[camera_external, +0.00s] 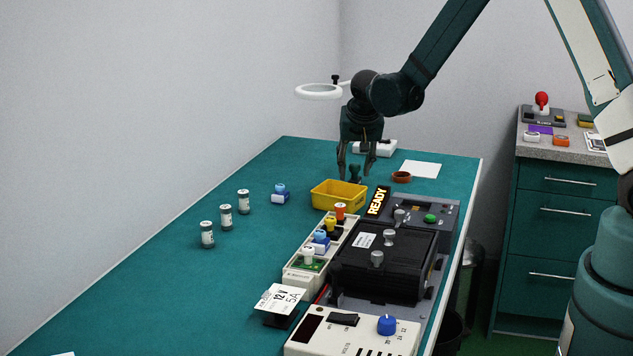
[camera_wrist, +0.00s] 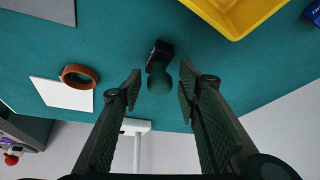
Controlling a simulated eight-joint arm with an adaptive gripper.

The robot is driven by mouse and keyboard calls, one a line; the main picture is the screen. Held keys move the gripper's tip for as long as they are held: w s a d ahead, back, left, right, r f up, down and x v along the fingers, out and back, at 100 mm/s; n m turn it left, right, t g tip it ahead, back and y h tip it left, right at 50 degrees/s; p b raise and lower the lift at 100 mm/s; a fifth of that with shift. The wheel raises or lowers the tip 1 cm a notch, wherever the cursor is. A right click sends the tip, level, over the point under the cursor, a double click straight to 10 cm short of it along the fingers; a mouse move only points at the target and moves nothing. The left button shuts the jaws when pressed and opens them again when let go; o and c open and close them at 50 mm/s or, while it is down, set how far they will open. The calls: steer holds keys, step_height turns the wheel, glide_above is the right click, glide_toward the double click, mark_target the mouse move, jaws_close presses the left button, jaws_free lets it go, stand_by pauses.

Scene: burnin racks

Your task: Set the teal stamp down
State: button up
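The teal stamp (camera_external: 354,172) stands behind the yellow bin, with its dark base down and its rounded handle up, as far as I can tell on the table. In the wrist view the teal stamp (camera_wrist: 158,79) shows between and just past my fingertips, with a gap on either side. My gripper (camera_external: 355,176) points down over it with its fingers spread. In the wrist view my gripper (camera_wrist: 160,72) is open and holds nothing. The stamp's lower part is partly hidden in the external view.
The yellow bin (camera_external: 336,197) is close in front. A brown ring (camera_external: 401,176), a white sheet (camera_external: 424,169) and a white device (camera_external: 378,148) lie nearby. The black machine (camera_external: 383,258) and strip of colored-knob pieces (camera_external: 302,276) fill the front right. The left table is mostly clear beyond several vials (camera_external: 226,217).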

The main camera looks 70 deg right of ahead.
steer(key=shift+r, duration=0.2)
steer(key=v, duration=1.1)
steer(key=shift+a+r+p, duration=0.2)
steer(key=shift+r+p, duration=0.15)
stand_by(0.4)
